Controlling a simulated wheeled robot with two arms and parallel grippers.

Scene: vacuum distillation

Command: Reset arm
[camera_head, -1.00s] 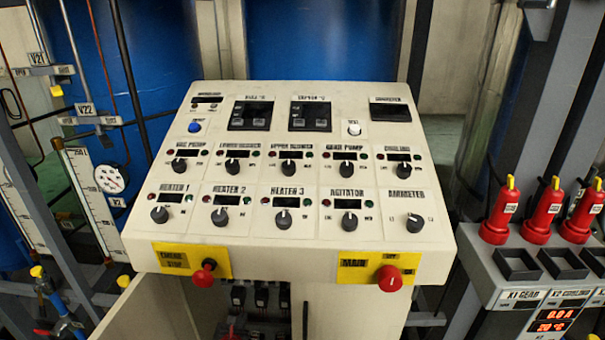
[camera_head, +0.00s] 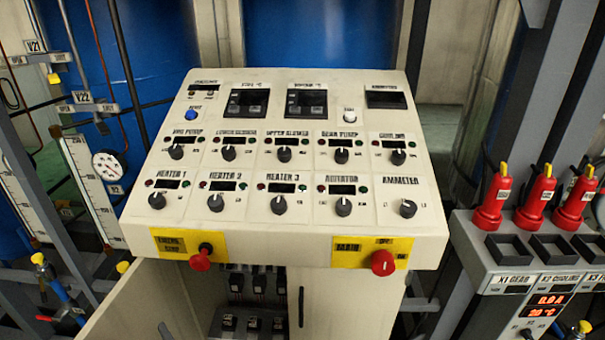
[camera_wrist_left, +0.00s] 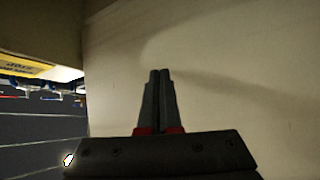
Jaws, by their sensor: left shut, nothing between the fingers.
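My left gripper (camera_wrist_left: 160,74) shows in the left wrist view, with its two dark fingers together and nothing between them. It points along a pale, flat surface, and I cannot tell whether it touches it. A yellow label (camera_wrist_left: 35,66) shows at the upper left of that view. I cannot make out either gripper in the head view. The head view is filled by a cream control panel (camera_head: 262,222) with several black knobs, small displays and two red buttons, the left one (camera_head: 201,258) and the right one (camera_head: 383,263).
Below the panel, an open cabinet door (camera_head: 140,305) swings out at the left, with switches inside. Red plugs (camera_head: 493,201) stand above a grey socket unit (camera_head: 480,262) at the right. Pipes and a round gauge (camera_head: 108,166) are at the left; blue tanks (camera_head: 318,35) stand behind.

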